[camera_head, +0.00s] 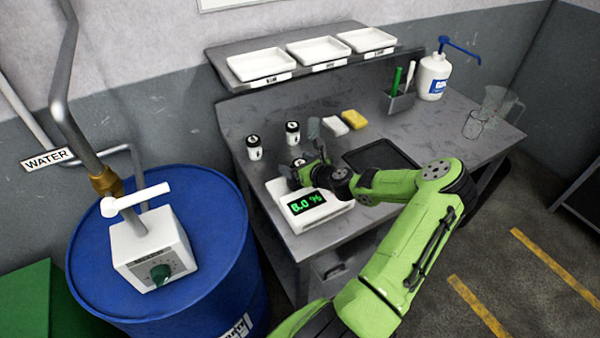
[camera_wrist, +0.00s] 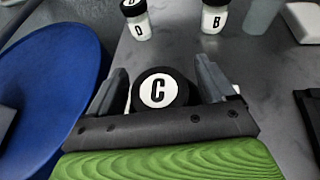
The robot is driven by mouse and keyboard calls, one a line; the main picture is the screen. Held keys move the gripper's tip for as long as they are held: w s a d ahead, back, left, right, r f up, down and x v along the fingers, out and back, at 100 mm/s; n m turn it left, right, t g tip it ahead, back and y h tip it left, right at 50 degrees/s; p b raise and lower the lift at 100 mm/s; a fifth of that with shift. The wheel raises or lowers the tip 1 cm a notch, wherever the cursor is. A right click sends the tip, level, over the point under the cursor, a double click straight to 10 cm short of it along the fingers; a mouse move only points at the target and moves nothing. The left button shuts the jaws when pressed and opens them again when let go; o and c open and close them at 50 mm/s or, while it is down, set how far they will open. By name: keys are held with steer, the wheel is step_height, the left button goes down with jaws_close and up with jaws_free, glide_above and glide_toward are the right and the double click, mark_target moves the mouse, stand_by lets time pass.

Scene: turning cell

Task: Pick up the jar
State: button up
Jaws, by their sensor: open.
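A jar with a black lid marked "C" (camera_wrist: 158,91) sits between the two fingers of my gripper (camera_wrist: 160,78) in the wrist view. The fingers are spread, one on each side of the lid. Most of the jar's body is hidden below the lid and the gripper. In the head view my gripper (camera_head: 311,166) is low over the back of a white scale (camera_head: 314,216); the scale's green display is lit. Two more white jars with black lids, marked "D" (camera_wrist: 138,27) and "B" (camera_wrist: 212,18), stand behind on the bench.
The grey bench (camera_head: 440,135) holds a sponge (camera_head: 354,119), a black tray (camera_head: 372,151), a pump bottle (camera_head: 433,77) and clear beakers (camera_head: 497,103). White trays (camera_head: 319,50) sit on the shelf. A blue drum (camera_head: 205,255) stands left of the bench.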

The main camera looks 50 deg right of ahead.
steer(key=c, duration=1.3)
